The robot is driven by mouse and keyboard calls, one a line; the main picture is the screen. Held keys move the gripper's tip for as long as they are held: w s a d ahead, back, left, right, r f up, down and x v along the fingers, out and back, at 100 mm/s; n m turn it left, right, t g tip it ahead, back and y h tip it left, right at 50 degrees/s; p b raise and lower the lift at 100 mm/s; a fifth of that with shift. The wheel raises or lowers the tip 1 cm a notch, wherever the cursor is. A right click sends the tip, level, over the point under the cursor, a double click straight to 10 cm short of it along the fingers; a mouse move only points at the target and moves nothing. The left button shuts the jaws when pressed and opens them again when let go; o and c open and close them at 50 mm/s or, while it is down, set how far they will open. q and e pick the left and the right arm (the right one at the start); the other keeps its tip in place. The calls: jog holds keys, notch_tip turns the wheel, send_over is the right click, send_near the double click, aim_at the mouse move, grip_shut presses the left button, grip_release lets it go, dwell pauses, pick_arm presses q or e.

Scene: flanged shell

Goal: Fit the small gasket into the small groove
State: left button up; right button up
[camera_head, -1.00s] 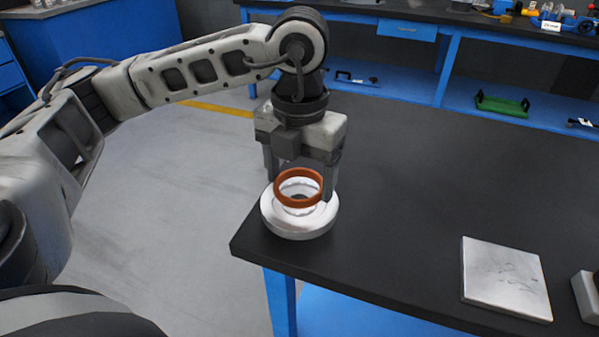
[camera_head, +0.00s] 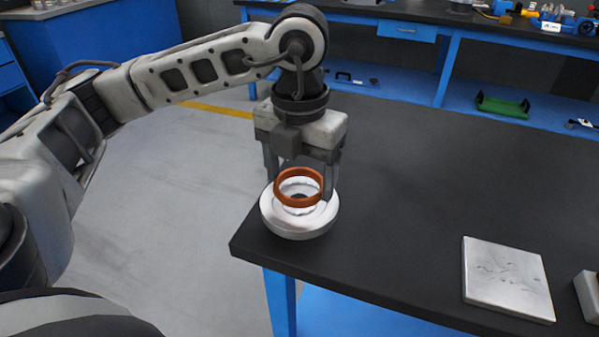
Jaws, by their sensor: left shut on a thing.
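The small gasket is an orange-brown ring (camera_head: 299,202). It shows above the silver-white flanged shell (camera_head: 299,230), which stands near the left corner of the black table. The ring appears around or just over the shell's raised neck; I cannot tell whether it touches. My left gripper (camera_head: 300,182) points down over the shell, with one finger on each side of the ring, and is shut on it. The small groove cannot be made out. My right gripper is not in view.
A flat silver plate (camera_head: 507,279) lies on the table at the right. A grey block (camera_head: 588,296) is cut off by the right picture edge. The black table top (camera_head: 420,200) between shell and plate is clear. The table's left edge is close to the shell.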

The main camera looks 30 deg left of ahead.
pick_arm(q)
jog(key=shift+f, duration=0.15)
jog(key=shift+f+b, duration=0.3)
jog(key=shift+b, duration=0.15)
jog(key=shift+f+b, duration=0.65)
jog(key=shift+f, duration=0.1)
jog(key=o, duration=1.2)
